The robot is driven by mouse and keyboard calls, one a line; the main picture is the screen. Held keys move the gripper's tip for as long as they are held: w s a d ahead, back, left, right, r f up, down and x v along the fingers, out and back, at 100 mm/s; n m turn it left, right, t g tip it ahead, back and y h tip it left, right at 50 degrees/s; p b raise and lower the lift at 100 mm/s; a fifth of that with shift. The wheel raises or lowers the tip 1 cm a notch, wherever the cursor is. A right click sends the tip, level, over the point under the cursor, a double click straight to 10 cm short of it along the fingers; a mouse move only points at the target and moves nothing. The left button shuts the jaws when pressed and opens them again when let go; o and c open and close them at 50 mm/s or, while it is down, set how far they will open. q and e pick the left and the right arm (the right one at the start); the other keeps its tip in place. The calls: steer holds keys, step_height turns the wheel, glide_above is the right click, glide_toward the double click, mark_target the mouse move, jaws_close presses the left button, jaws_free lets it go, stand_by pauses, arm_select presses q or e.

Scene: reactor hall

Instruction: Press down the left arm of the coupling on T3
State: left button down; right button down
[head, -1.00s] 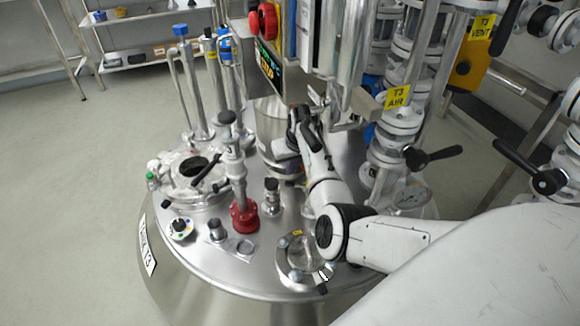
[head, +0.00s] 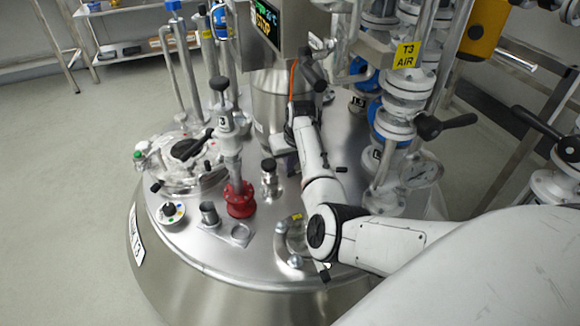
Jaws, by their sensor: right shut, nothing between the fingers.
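The vessel T3 has a domed steel top (head: 215,255) with a T3 plate (head: 136,237) on its left side. My right arm reaches in from the right over this top. My right gripper (head: 300,106) is shut and empty, in front of a steel cylinder (head: 270,108) at the back of the top. A dark grey, rod-like piece (head: 312,70) stands just above the gripper, close to steel pipework. It may be an arm of the coupling, but I cannot tell, nor whether the gripper touches it. The coupling's body is not clearly seen. My left gripper is out of view.
A red-based valve (head: 240,200) stands upright left of my forearm, with a black-capped fitting (head: 269,178) beside it. A display box (head: 265,28) hangs above. Pipework with the T3 AIR tag (head: 406,55) and a black-handled valve (head: 445,124) crowd the right. Open floor lies left.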

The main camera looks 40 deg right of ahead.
steer(key=shift+f+b, duration=0.5)
steer(key=shift+f, duration=0.2)
steer(key=shift+s+r+p, duration=0.1)
steer(key=shift+p, duration=0.3)
steer(key=shift+d+f, duration=0.1)
steer(key=shift+f, duration=0.2)
steer(key=shift+s+d+f+p, duration=0.2)
steer(key=shift+s+f+p, duration=0.1)
steer(key=shift+f+p, duration=0.15)
steer(key=shift+w+a, duration=0.1)
steer(key=shift+w, duration=0.05)
steer(key=shift+w+a+r, duration=0.2)
steer(key=shift+w+r, duration=0.05)
steer(key=shift+r, duration=0.15)
steer(key=shift+w+a+p, duration=0.15)
steer(key=shift+p, duration=0.15)
